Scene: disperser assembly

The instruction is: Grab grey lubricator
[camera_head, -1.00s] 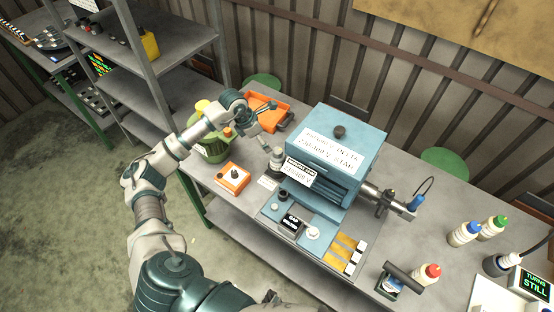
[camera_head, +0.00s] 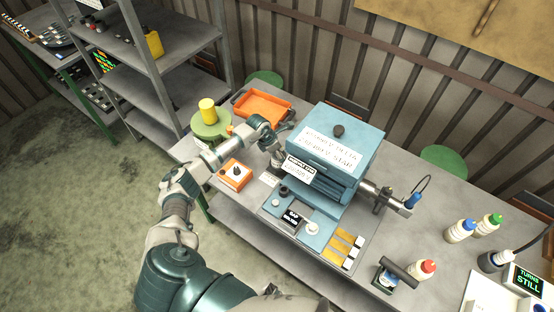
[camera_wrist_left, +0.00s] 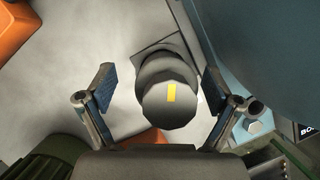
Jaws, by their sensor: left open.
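The grey lubricator (camera_wrist_left: 168,98), a rounded dark-grey cylinder with a yellow mark on its end, stands in the middle of the left wrist view. My left gripper (camera_wrist_left: 158,80) is open, with one finger on each side of it and visible gaps between. In the head view my left gripper (camera_head: 284,142) is at the left side of the blue machine (camera_head: 335,150), and it mostly hides the lubricator there. My right gripper is not in view.
An orange tray (camera_head: 262,105) lies behind the gripper. The blue machine closely borders the gripper's right side.

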